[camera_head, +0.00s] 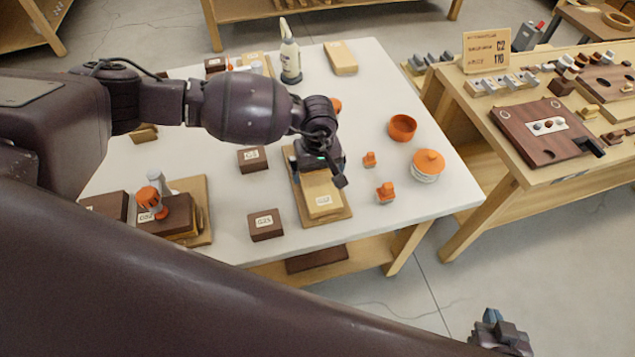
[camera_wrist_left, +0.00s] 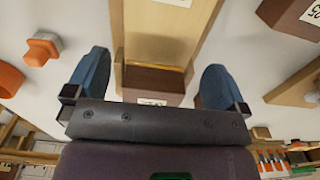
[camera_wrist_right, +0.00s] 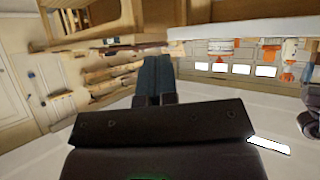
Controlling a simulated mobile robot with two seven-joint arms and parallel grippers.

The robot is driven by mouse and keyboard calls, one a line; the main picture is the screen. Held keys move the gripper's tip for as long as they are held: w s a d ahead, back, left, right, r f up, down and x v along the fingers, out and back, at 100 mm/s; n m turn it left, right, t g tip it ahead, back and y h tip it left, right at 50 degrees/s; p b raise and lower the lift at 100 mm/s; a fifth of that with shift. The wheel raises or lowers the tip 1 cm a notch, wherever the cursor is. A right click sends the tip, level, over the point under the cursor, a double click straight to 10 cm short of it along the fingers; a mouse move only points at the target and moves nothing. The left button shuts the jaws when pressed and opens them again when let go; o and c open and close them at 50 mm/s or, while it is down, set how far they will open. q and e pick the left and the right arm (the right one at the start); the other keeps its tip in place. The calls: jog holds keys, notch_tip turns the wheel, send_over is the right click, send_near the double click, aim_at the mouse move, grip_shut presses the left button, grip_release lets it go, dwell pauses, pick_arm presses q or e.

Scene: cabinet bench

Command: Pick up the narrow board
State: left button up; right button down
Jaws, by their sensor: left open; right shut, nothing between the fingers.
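A narrow light-wood board (camera_head: 323,193) with a white label lies lengthwise on a wider tan board (camera_head: 336,215) on the white table. In the left wrist view the narrow board (camera_wrist_left: 160,48) runs between my open fingers, with a brown labelled block (camera_wrist_left: 153,80) at its near end. My left gripper (camera_head: 322,175) is over the far part of the narrow board, open, one finger on each side; contact cannot be told. The gripper hides the board's far end in the head view. My right gripper (camera_head: 500,335) is shut and empty, low at the front right, away from the table; its fingers (camera_wrist_right: 154,78) are together.
Brown blocks (camera_head: 266,224) and (camera_head: 252,159) stand left of the boards. Orange pieces (camera_head: 386,192), a bowl (camera_head: 402,127) and a lidded jar (camera_head: 427,166) stand to the right. A bottle (camera_head: 290,55) and another light board (camera_head: 341,57) are at the back.

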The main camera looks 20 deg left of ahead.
aim_at(318, 181)
pick_arm(q)
jog(key=shift+f, duration=2.4)
jog(key=c, duration=0.8)
jog(key=shift+w+r, duration=0.1)
